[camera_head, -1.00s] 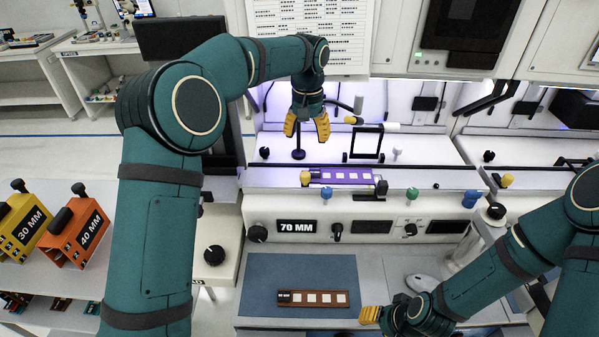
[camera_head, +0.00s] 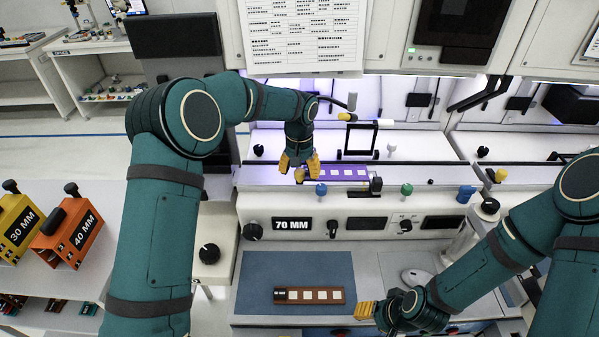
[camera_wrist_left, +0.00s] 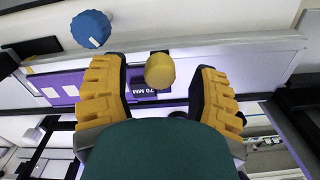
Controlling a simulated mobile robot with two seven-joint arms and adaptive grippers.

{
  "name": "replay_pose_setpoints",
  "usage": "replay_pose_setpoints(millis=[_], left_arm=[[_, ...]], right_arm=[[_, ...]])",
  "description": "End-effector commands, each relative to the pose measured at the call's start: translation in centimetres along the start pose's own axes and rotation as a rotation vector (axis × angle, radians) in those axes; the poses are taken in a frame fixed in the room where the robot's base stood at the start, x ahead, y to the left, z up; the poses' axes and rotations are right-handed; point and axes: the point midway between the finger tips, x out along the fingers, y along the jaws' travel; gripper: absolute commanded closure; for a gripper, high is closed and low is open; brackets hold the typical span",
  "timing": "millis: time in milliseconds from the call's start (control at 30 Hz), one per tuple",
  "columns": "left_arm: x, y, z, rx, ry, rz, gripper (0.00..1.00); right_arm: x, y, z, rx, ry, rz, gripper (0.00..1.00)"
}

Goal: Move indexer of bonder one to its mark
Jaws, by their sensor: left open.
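The bonder in front of me has a pale rail with a purple strip (camera_head: 347,173) with white squares on it. A yellow knob (camera_head: 299,175), likely the indexer's, sits at the strip's left end; it also shows in the left wrist view (camera_wrist_left: 159,71). My left gripper (camera_head: 299,168) is open and reaches down over it. In the left wrist view the knob is between the spread fingers (camera_wrist_left: 157,76), with gaps on both sides. I cannot make out the mark. My right gripper (camera_head: 366,310) is low, beside the blue mat; its jaw state is unclear.
A blue knob (camera_head: 321,189), a black block (camera_head: 376,186) and a green knob (camera_head: 406,189) stand along the rail front. A panel reads 70 MM (camera_head: 291,224). A brown strip (camera_head: 309,295) lies on the blue mat (camera_head: 295,268). Yellow (camera_head: 18,228) and orange (camera_head: 68,235) blocks stand left.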

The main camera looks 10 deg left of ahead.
Motion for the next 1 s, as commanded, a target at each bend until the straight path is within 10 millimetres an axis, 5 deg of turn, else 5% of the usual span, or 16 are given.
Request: replay_pose_setpoints(millis=[433,467,633,1000], left_arm=[[1.0,0.0,0.0,0.000,0.001,0.000,0.39],[1.0,0.0,0.0,0.000,0.001,0.000,0.44],[1.0,0.0,0.0,0.000,0.001,0.000,1.00],[1.1,-1.0,0.3,-0.002,-0.002,-0.001,1.00]], right_arm=[[0.0,0.0,0.0,0.000,0.000,0.000,0.53],[0.0,0.0,0.0,0.000,0.000,0.000,0.53],[0.0,0.0,0.0,0.000,0.000,0.000,0.53],[0.1,0.0,0.0,0.000,0.000,0.000,0.53]])
